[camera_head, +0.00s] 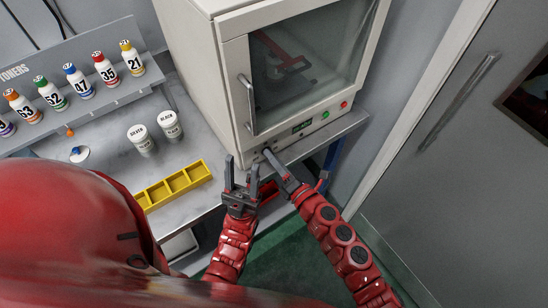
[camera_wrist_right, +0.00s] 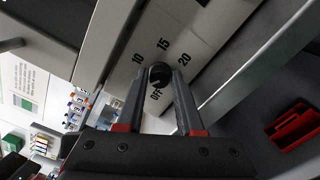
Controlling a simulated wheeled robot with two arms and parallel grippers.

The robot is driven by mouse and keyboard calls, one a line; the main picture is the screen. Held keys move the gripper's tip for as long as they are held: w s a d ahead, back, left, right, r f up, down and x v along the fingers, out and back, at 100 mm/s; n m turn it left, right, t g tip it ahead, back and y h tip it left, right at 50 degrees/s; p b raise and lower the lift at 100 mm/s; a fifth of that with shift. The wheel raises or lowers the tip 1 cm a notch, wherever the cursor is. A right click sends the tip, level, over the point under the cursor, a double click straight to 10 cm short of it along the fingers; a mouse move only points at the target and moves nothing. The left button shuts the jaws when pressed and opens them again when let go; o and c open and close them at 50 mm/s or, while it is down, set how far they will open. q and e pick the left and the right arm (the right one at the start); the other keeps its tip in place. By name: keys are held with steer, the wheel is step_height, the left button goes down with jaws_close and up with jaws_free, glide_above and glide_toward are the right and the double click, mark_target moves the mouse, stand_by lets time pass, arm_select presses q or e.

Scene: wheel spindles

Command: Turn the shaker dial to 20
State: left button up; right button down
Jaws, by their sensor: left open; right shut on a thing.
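The shaker (camera_head: 224,85) is the white boxy machine with a glass door. Its dial (camera_wrist_right: 159,74) is a small black knob on the front panel, marked 10, 15, 20 and OFF around it. I cannot tell which mark the dial points to. My right gripper (camera_head: 269,156) is at the lower left of the machine's front, and it also shows in the right wrist view (camera_wrist_right: 160,78) with its two fingers closed on the sides of the dial. My left gripper (camera_head: 242,178) is open and empty, just in front of the machine, left of my right gripper.
A yellow divided tray (camera_head: 173,186) and two white jars (camera_head: 141,139) stand on the bench to the left. Several toner bottles (camera_head: 103,68) line a shelf. A grey door is at right.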

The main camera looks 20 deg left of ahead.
steer(key=m, duration=0.5)
steer(key=shift+m+p, duration=0.4)
steer(key=m+p, duration=0.1)
steer(key=m, duration=0.4)
steer(key=shift+f, duration=0.1)
steer(key=m+p, duration=0.1)
steer(key=m, duration=0.4)
steer(key=shift+f+m, duration=0.1)
steer(key=shift+m, duration=0.3)
steer(key=m, duration=0.3)
steer(key=shift+s+f+m, duration=0.1)
steer(key=shift+m, duration=0.2)
steer(key=m, duration=0.1)
steer(key=m+b, duration=0.1)
steer(key=m, duration=0.1)
steer(key=shift+f+m, duration=0.2)
steer(key=shift+m, duration=0.1)
steer(key=m+b, duration=0.2)
steer(key=m, duration=0.1)
steer(key=shift+a+m+b, duration=0.1)
steer(key=shift+m+b, duration=0.2)
steer(key=m+b, duration=0.5)
steer(key=m, duration=0.1)
steer(key=shift+s, duration=0.1)
steer(key=shift+r+m+b, duration=0.25)
steer(key=shift+m+b, duration=0.7)
steer(key=shift+m, duration=0.25)
